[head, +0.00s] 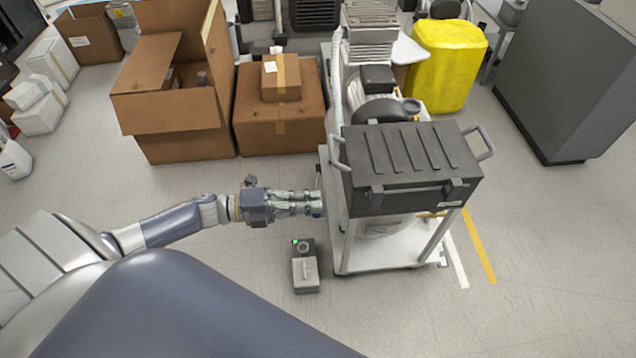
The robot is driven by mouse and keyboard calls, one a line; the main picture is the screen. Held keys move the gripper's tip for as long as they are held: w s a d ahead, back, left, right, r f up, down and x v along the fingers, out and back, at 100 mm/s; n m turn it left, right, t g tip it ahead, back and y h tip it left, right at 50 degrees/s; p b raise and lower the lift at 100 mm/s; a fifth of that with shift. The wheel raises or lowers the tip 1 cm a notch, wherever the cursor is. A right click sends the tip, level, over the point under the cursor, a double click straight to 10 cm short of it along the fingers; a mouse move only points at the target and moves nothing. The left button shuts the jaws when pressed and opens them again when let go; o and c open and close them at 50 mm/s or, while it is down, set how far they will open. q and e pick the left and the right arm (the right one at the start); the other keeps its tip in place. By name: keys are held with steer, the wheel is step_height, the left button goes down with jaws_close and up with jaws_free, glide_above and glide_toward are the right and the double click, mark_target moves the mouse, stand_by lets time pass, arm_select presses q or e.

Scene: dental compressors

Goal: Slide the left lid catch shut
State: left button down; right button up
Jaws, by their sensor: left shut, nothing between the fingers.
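A dark grey case (408,165) with a ribbed lid sits on top of a white cart (385,258). Its left lid catch (377,194) is a small dark piece on the front face, near the left corner. A second catch (447,188) is on the right of the same face. Whether either catch is open or shut is too small to tell. My left gripper (318,204) is shut and empty, at the cart's left side. It is left of the left catch and apart from it. My right gripper is not in view.
A small grey box (305,266) stands on the floor below my left gripper. Cardboard boxes (282,117) stand behind my left arm. A yellow covered bin (448,62) and a grey cabinet (575,75) are at the right. The floor front right is clear.

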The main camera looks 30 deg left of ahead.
mark_target(375, 195)
arm_select(q)
steer(key=x, duration=1.1)
steer(key=shift+w+d, duration=0.2)
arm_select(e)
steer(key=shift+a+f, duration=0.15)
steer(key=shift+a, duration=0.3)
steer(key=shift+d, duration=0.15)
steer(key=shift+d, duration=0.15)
